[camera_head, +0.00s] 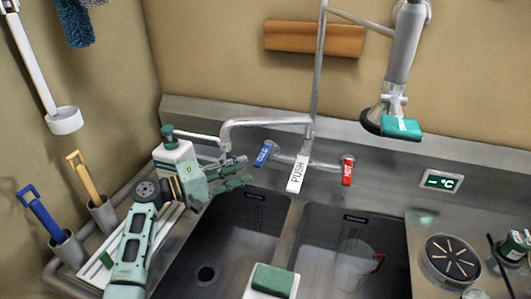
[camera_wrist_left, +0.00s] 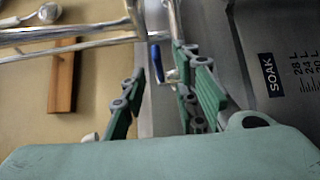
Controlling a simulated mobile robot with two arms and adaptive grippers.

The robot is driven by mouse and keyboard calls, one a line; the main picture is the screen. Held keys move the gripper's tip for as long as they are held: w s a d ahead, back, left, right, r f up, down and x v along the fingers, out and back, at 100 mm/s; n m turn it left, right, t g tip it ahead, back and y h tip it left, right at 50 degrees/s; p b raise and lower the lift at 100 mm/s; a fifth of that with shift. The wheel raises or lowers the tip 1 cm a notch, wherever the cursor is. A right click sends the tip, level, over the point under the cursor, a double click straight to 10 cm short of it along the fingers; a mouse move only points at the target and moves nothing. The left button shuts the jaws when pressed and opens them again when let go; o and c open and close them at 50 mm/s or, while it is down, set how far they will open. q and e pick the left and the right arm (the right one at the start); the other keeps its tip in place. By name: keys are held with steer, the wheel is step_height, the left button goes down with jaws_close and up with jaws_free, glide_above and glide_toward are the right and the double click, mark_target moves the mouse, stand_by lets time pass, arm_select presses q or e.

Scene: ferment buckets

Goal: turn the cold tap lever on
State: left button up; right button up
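The cold tap lever (camera_head: 263,155) is blue with white lettering and sits on the left of the wall tap above the sink. My left gripper (camera_head: 246,170) is open just left of the lever, its two green fingers pointing toward it. In the left wrist view the blue lever (camera_wrist_left: 155,60) shows between and beyond the fingers of my left gripper (camera_wrist_left: 158,75). I see no clear contact between them. The red hot lever (camera_head: 347,170) is on the tap's right. My right gripper is not in view.
A metal spout (camera_head: 265,122) arches above my left gripper, and a white PUSH lever (camera_head: 298,173) hangs right of the blue lever. A clear jug (camera_head: 352,265) stands in the right basin. A green sponge (camera_head: 272,280) lies at the front. The left basin (camera_head: 225,245) looks empty.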

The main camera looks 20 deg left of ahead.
mark_target(262, 158)
arm_select(q)
steer(key=p+x, duration=0.1)
steer(key=x, duration=0.2)
steer(key=p+x, duration=0.1)
steer(key=x, duration=0.3)
steer(key=shift+s+r, duration=0.15)
steer(key=shift+r, duration=0.05)
steer(key=shift+d+f, duration=0.1)
steer(key=shift+d, duration=0.1)
jaws_close()
